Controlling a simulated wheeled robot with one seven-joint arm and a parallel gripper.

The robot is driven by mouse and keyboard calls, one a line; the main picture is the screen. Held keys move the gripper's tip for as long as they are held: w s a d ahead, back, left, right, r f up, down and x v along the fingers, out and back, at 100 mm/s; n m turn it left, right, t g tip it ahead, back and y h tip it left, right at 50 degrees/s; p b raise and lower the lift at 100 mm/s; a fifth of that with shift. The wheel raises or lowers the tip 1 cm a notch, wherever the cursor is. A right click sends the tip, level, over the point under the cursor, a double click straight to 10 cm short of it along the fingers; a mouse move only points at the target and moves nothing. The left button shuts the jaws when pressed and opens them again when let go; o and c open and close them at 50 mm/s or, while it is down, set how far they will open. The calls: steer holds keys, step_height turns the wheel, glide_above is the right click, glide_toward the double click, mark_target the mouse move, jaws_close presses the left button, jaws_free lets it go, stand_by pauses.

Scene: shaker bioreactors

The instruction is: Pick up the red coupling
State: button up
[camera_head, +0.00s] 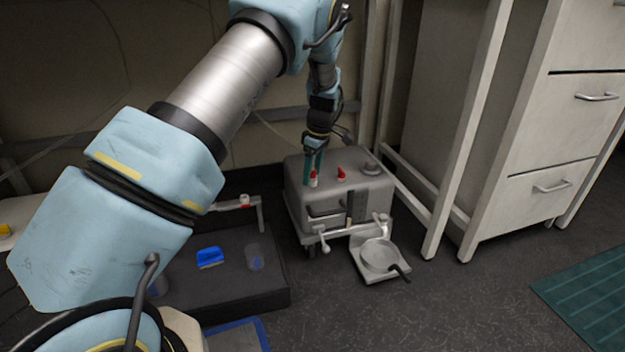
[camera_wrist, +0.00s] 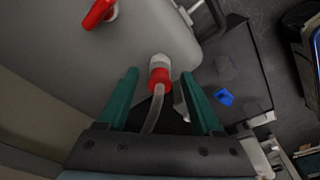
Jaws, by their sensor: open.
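The red coupling (camera_wrist: 159,76) is a red collar with a white end and a clear hose running from it. It sits on top of the grey machine (camera_head: 360,203), and in the head view the coupling (camera_head: 313,181) shows just below my gripper (camera_head: 314,165). In the wrist view my gripper (camera_wrist: 160,82) is open, one green finger on each side of the coupling, with gaps on both sides. I see no contact. The fingers partly hide the coupling's upper part in the head view.
A black tray (camera_head: 235,304) with a blue piece (camera_head: 210,257) lies left. A pan (camera_head: 380,255) sits in front. White cabinet legs (camera_head: 470,130) rise at right.

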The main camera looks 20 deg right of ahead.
steer(key=shift+c, duration=0.2)
jaws_close()
steer(key=shift+r, duration=0.15)
stand_by(0.4)
